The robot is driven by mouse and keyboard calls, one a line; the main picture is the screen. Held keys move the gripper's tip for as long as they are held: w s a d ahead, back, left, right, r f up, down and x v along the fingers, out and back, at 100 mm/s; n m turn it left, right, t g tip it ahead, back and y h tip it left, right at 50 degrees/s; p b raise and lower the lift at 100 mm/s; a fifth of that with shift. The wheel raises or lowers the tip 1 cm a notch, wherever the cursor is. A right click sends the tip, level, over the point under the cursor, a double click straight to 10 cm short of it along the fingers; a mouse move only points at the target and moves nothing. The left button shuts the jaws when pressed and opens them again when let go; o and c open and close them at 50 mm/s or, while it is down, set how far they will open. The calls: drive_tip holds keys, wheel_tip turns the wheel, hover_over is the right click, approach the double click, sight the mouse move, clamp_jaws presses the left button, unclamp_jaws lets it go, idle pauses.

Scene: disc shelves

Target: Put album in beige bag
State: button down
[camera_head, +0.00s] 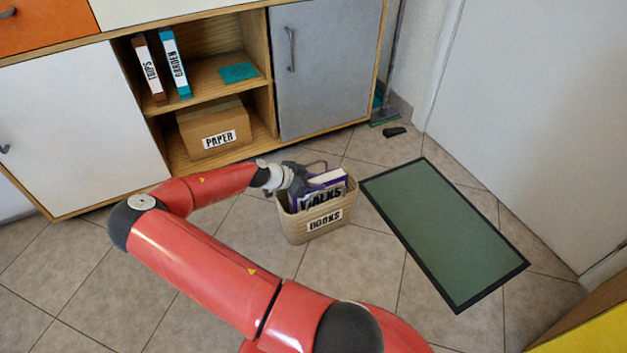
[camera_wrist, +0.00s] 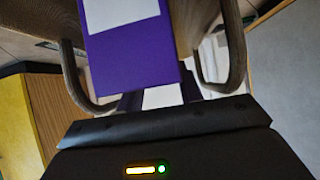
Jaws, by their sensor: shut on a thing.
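The beige bag (camera_head: 290,227) stands on the tiled floor, with a BOOKS label on its front. A purple and white album (camera_head: 324,196) with large letters reading "ALKS" shows at the bag's mouth, its lower part hidden behind the front wall. My gripper (camera_head: 298,186) is at the left rear of the bag's mouth, shut on the album. In the wrist view the purple album (camera_wrist: 133,70) extends ahead of the gripper, between the bag's two brown handles. I cannot tell whether the album touches the bag's bottom.
A shelf unit behind holds a TRIPS binder (camera_head: 150,70), a GARDEN binder (camera_head: 175,63), a teal item (camera_head: 238,72) and a PAPER box (camera_head: 213,125). A green mat (camera_head: 440,232) lies right of the bag. A small dark object (camera_head: 395,131) lies near the wall.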

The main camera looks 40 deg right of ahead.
drive_tip(key=c, duration=0.9)
unclamp_jaws()
